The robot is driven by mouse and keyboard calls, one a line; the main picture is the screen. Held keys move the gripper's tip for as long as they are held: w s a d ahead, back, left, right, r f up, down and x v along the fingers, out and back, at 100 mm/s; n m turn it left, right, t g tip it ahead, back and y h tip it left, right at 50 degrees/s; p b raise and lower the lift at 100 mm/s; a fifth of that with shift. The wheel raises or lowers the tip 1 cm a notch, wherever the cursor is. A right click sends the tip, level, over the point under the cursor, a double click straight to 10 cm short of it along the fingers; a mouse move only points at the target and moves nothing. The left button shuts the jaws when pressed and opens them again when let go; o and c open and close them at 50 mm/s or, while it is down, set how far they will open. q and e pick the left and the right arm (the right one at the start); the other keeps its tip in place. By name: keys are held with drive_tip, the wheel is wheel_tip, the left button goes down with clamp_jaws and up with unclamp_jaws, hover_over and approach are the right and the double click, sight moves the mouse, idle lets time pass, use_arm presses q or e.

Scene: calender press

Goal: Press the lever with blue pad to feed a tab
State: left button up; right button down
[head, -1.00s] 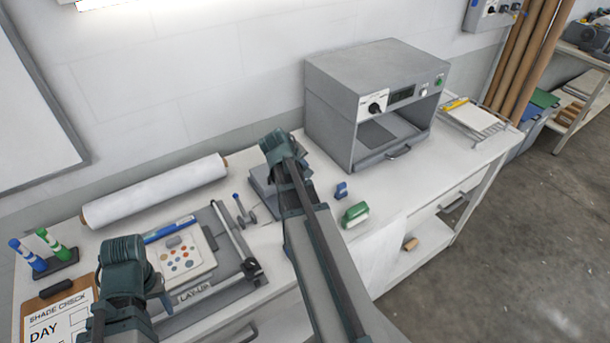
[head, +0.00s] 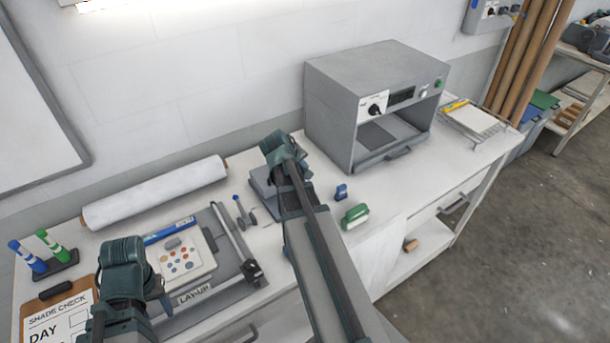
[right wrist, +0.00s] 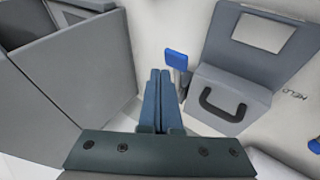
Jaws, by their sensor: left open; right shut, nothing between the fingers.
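In the right wrist view, a blue pad (right wrist: 176,60) sits on a short grey lever beside a grey box-like unit (right wrist: 222,78) with a dark handle and a pale window. My right gripper (right wrist: 157,78) is shut and empty, its fingertips just left of the pad; I cannot tell whether they touch it. In the head view, my right gripper (head: 290,178) is over the bench by the grey unit (head: 259,183), and its arm hides the pad. My left gripper (head: 160,292) is open near the lay-up board, partly hidden by its own wrist.
A large grey press (head: 335,95) stands right of my right gripper. A small blue item (head: 341,191) and a green one (head: 355,215) lie in front of it. A white roll (head: 155,192), a blue-tipped stand (head: 240,210) and the lay-up board (head: 235,282) are on the left.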

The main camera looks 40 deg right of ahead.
use_arm(q)
drive_tip(key=shift+f, duration=0.1)
use_arm(e)
drive_tip(key=shift+f, duration=0.1)
idle(0.6)
use_arm(q)
drive_tip(key=shift+f+b, duration=0.3)
drive_tip(key=shift+b, duration=0.1)
use_arm(e)
drive_tip(key=shift+s+f, duration=0.1)
drive_tip(key=shift+f, duration=0.2)
use_arm(q)
drive_tip(key=shift+f+b, duration=1.2)
use_arm(e)
drive_tip(key=shift+s+f, duration=0.15)
drive_tip(key=shift+f, duration=0.45)
drive_tip(key=shift+s+f, duration=0.15)
drive_tip(key=shift+f, duration=0.45)
use_arm(q)
drive_tip(key=shift+s+d+f, duration=0.1)
drive_tip(key=shift+s+f, duration=0.05)
drive_tip(key=shift+s, duration=0.1)
use_arm(e)
drive_tip(key=shift+s+f, duration=0.15)
drive_tip(key=shift+s, duration=0.05)
drive_tip(key=shift+w, duration=0.1)
